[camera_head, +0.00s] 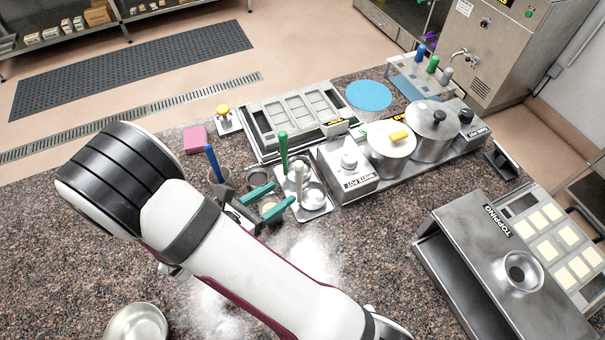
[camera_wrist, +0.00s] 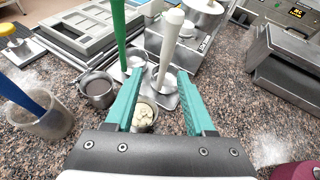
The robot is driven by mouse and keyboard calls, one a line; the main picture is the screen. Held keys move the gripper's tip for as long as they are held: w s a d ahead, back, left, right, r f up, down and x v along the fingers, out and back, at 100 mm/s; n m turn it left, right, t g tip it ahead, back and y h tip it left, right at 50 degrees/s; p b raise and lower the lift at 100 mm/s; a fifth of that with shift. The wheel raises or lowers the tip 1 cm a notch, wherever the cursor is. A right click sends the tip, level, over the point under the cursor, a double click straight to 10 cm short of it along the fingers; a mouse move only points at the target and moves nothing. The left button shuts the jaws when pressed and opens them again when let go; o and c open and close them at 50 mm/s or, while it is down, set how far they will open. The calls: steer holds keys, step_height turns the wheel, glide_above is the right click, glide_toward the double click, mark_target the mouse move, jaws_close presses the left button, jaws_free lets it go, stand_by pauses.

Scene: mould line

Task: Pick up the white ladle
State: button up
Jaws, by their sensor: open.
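The white ladle (camera_head: 299,178) stands upright, with a thick white handle and a small metal bowl on a metal rest (camera_head: 318,207). In the wrist view the white ladle (camera_wrist: 170,42) rises just beyond my fingertips, its lower handle seen between them. My gripper (camera_head: 283,192) has teal fingers, spread apart with nothing between their pads; it also shows in the wrist view (camera_wrist: 160,75). The fingertips are close to the ladle; I cannot tell whether they touch it. The green-handled ladle (camera_head: 283,152) stands just left of it, also in the wrist view (camera_wrist: 119,35).
A blue-handled tool (camera_head: 211,163) stands in a cup at the left. A small cup of pale pieces (camera_wrist: 145,115) sits beneath my fingers. The white pot unit (camera_head: 347,172) is close at the right and a grey mould (camera_head: 262,137) lies behind. The front counter is mostly clear.

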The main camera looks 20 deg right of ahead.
steer(key=x, duration=1)
steer(key=shift+s+d+r, duration=0.1)
steer(key=shift+s+d, duration=0.2)
steer(key=shift+d, duration=0.1)
jaws_close()
stand_by(0.7)
